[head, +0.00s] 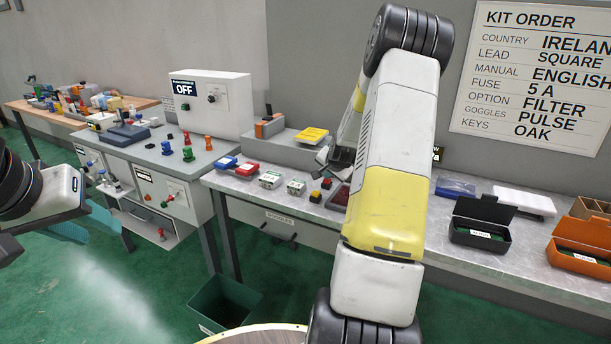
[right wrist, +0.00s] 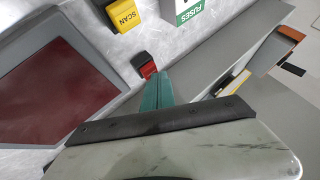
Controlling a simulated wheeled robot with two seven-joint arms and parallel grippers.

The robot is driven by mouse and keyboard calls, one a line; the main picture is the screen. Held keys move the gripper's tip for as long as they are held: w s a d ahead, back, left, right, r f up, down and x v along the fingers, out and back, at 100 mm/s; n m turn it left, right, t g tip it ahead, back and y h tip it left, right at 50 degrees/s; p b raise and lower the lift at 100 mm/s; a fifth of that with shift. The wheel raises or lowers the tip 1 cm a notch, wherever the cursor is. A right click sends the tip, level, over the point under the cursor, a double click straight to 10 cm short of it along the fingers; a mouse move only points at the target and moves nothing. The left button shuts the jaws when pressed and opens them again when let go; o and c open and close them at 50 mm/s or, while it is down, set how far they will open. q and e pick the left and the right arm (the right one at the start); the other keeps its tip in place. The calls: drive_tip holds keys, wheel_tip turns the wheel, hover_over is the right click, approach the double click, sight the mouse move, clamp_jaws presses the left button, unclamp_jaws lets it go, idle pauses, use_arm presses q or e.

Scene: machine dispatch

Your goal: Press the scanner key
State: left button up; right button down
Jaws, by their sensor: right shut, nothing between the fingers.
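The yellow key marked SCAN (right wrist: 123,14) stands on the metal bench in the right wrist view; it also shows in the head view (head: 326,183). A red key on a black base (right wrist: 144,65) sits beside it. My right gripper (right wrist: 154,80) is shut and empty, its teal fingers together, tips close to the red key and apart from the yellow one. I cannot tell whether the tips touch the red key. In the head view my right gripper (head: 328,163) is partly hidden behind my arm. My left gripper (head: 86,226) is far left, over the floor, fingers apart.
A dark red panel in a grey frame (right wrist: 45,75) lies beside the keys. A green-and-white FUSES box (right wrist: 187,10) is near. Black (head: 480,226) and orange (head: 581,248) open boxes sit at the right.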

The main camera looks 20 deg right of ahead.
sight(328, 181)
drive_tip(key=shift+r, duration=0.65)
drive_tip(key=shift+r, duration=2.5)
